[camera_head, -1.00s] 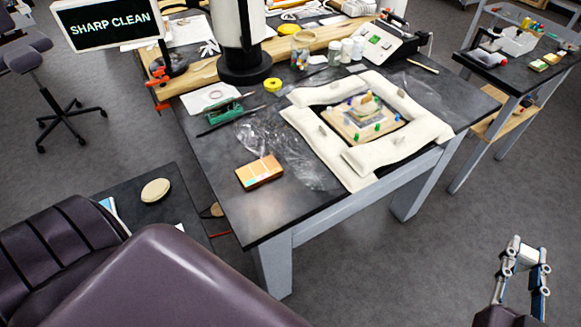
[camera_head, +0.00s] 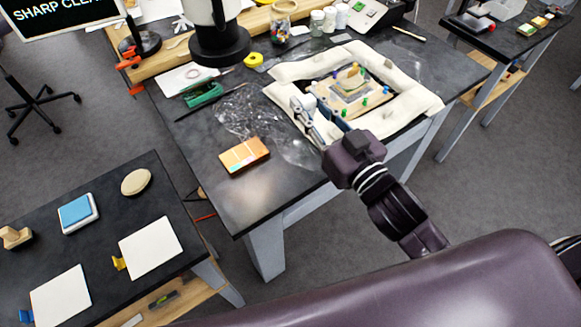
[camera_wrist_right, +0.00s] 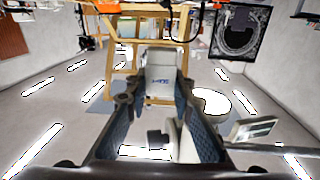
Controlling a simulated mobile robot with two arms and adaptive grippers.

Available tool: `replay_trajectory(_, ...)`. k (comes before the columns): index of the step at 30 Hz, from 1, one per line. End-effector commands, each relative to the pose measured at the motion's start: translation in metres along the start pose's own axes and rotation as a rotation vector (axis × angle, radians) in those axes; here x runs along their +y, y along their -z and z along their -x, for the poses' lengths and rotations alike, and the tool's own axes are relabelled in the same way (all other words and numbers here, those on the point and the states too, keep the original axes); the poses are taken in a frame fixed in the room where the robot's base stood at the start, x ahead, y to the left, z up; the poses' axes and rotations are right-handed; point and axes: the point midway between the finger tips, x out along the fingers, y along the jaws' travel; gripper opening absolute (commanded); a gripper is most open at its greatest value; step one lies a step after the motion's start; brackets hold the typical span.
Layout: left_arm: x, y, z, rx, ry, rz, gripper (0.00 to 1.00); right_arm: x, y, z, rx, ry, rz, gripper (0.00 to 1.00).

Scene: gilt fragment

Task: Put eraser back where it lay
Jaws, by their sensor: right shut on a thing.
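My right gripper (camera_head: 304,106) is at the front left part of the white padded frame on the dark worktable (camera_head: 265,200). Whether it touches the padding I cannot tell. In the right wrist view the eraser (camera_wrist_right: 162,68), a white block with blue lettering, is between the two fingers of my right gripper (camera_wrist_right: 162,88), which is shut on it. In the head view the eraser is hard to tell apart from the pale fingers and the padding. My left gripper is not in view.
The padded frame (camera_head: 405,107) surrounds a gilt fragment (camera_head: 352,82) with coloured pins. An orange-brown box (camera_head: 244,155), green tool (camera_head: 204,95), yellow tape roll (camera_head: 253,59) and crumpled clear film share the table. A lower side table at left holds white sheets (camera_head: 150,247) and a blue pad (camera_head: 75,212).

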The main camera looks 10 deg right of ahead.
Motion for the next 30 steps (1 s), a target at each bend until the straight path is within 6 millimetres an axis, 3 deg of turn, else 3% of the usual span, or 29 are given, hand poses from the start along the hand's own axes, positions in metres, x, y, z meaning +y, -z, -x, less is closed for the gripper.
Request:
replay_trajectory(3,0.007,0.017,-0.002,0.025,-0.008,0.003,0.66,0.000,0.004,-0.010,-0.011,0.049,0.015,0.00)
replay_trajectory(8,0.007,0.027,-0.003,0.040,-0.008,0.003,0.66,0.001,-0.006,-0.014,-0.027,0.070,0.013,0.00)
replay_trajectory(21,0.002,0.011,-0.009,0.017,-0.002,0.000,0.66,0.002,-0.118,-0.011,-0.030,0.069,0.010,0.00)
replay_trajectory(25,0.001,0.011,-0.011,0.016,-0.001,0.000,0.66,0.003,-0.143,-0.010,-0.026,0.069,0.011,0.00)
replay_trajectory(30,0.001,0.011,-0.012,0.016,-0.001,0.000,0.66,0.003,-0.158,-0.010,-0.024,0.070,0.013,0.00)
